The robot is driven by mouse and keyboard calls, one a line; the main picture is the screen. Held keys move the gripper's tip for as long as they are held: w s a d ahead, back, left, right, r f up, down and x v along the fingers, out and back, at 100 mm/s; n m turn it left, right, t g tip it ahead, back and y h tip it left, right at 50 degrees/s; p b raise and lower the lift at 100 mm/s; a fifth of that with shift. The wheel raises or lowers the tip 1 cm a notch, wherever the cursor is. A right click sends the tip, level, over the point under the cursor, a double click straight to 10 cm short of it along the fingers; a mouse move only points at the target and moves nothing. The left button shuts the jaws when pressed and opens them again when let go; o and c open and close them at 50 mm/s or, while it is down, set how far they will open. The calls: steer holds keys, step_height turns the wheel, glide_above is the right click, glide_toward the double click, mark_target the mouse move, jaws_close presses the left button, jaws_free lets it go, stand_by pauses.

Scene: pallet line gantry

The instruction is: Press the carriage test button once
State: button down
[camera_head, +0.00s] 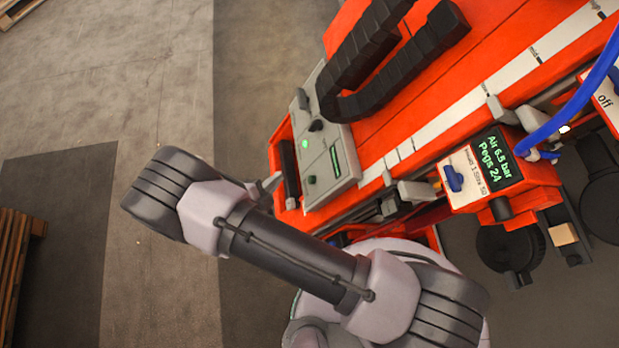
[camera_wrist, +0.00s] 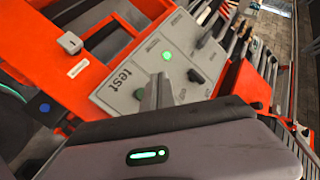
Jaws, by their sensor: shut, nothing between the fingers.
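The grey control panel (camera_head: 325,150) is on the end of the orange machine; it also shows in the wrist view (camera_wrist: 150,60). The word "test" is printed on it. A round green-lit spot (camera_wrist: 167,56) lies just beyond my fingertips in the wrist view, and a dark part (camera_wrist: 139,93) sits beside the word, partly hidden by the fingers. I cannot tell which is the test button. My gripper (camera_wrist: 158,80) is shut and empty, pointing at the panel; contact cannot be told. In the head view, its tip (camera_head: 272,183) shows beside the panel's left edge.
Black knobs (camera_wrist: 195,76) stand out from the panel near my fingertips. A black cable chain (camera_head: 350,70) rises above the panel's far side. A regulator box with a green display (camera_head: 497,158) and a blue hose (camera_head: 590,85) are at right. Floor at left is open.

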steer(key=w+d+f, duration=0.1)
steer(key=d+f, duration=0.2)
steer(key=d, duration=0.3)
steer(key=shift+w+f+b, duration=0.15)
steer(key=shift+w+b, duration=0.1)
steer(key=shift+b, duration=0.15)
steer(key=shift+d, duration=0.1)
stand_by(1.6)
steer(key=shift+d+f, duration=0.2)
steer(key=shift+d, duration=0.05)
steer(key=shift+w+d+f, duration=0.15)
steer(key=shift+d+f, duration=0.1)
steer(key=shift+d, duration=0.2)
stand_by(0.6)
steer(key=shift+a, duration=0.1)
steer(key=shift+s+a+r, duration=0.2)
steer(key=shift+a+r, duration=0.25)
steer(key=shift+a, duration=0.25)
steer(key=a, duration=0.1)
steer(key=a+r, duration=0.1)
steer(key=a, duration=0.1)
steer(key=s+a+r, duration=0.1)
steer(key=shift+a+r, duration=0.2)
